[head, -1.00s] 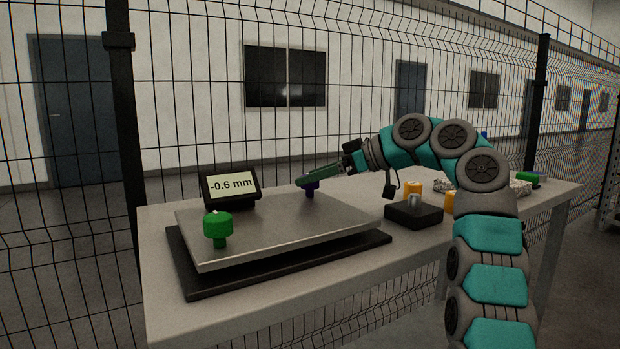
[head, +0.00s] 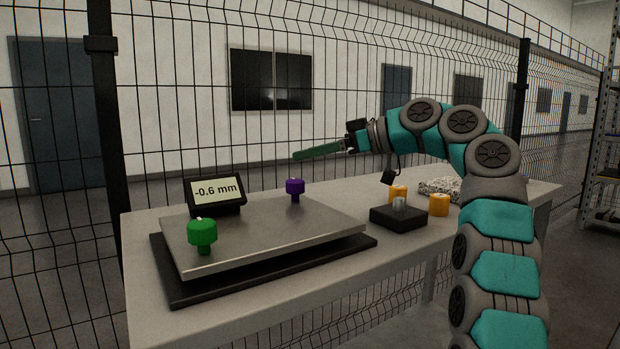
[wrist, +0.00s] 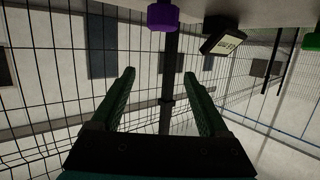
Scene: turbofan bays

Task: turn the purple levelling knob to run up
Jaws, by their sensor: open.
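The purple levelling knob (head: 295,186) stands at the back right of the grey metal plate (head: 270,236). It also shows at the top of the wrist view (wrist: 163,16), outside the fingers. My gripper (head: 296,155) is above the knob in the head view, apart from it. In the wrist view my gripper's two green fingers (wrist: 160,77) are spread with nothing between them. The display (head: 216,192) behind the plate reads -0.6 mm. A green knob (head: 202,233) stands at the plate's front left.
The plate sits tilted over a black base (head: 180,285) on a grey table (head: 420,250). To the right are a black block with a metal knob (head: 399,216) and two orange cylinders (head: 438,205). A wire fence (head: 250,130) runs behind the table.

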